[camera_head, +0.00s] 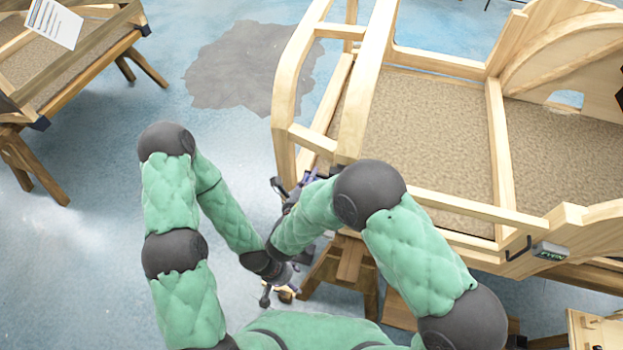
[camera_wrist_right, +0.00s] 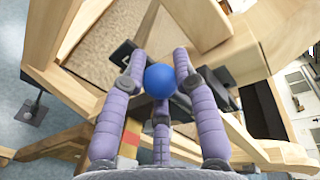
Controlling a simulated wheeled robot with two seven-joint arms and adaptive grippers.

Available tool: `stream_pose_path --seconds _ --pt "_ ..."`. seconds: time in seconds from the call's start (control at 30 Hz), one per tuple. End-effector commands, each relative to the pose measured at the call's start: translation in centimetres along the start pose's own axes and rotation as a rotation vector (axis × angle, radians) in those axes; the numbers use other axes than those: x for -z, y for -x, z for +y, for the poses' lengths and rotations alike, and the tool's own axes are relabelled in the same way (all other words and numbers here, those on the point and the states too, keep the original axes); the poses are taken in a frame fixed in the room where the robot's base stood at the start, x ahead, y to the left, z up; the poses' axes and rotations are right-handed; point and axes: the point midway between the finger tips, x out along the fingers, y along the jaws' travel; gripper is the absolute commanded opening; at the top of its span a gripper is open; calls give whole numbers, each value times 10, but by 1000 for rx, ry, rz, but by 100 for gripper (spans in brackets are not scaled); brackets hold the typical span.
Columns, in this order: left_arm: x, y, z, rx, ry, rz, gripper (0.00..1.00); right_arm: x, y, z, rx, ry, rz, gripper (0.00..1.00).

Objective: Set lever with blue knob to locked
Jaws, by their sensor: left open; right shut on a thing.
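The blue knob (camera_wrist_right: 160,80) shows in the right wrist view as a round ball between the purple fingers of my right gripper (camera_wrist_right: 160,64), which is shut on it. Dark metal parts show beside and behind the knob; I cannot tell clearly which is the lever or what position it is in. In the head view my right gripper (camera_head: 298,186) is at the near left corner of the wooden frame (camera_head: 470,208), and the knob is hidden there. My left gripper (camera_head: 281,294) is open, low in the head view, near a wooden trestle and apart from the knob.
The wooden frame stands on a wooden trestle (camera_head: 350,262). A green-and-grey device (camera_head: 550,251) sits on its near edge at right. Another wooden frame on legs (camera_head: 100,62) stands at the far left. The blue floor between them is open, with a dark patch (camera_head: 245,68).

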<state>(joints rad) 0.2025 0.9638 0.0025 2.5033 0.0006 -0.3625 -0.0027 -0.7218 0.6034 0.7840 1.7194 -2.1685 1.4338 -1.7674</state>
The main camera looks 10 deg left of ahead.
Motion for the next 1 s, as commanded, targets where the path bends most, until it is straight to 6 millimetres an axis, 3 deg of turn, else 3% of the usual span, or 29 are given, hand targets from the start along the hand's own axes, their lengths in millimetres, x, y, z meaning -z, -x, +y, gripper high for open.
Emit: stream_pose_path --seconds 0.03,0.1,0.57,1.0 --pt "0 0 0 0 0 0 61 0 1 3 -6 4 -3 38" --pt "0 0 0 0 0 0 61 0 1 2 -5 3 -3 54" --pt "0 0 0 0 0 0 61 -1 10 1 -2 0 -2 54" --pt "0 0 0 0 0 0 61 -2 88 1 -2 2 -7 54"
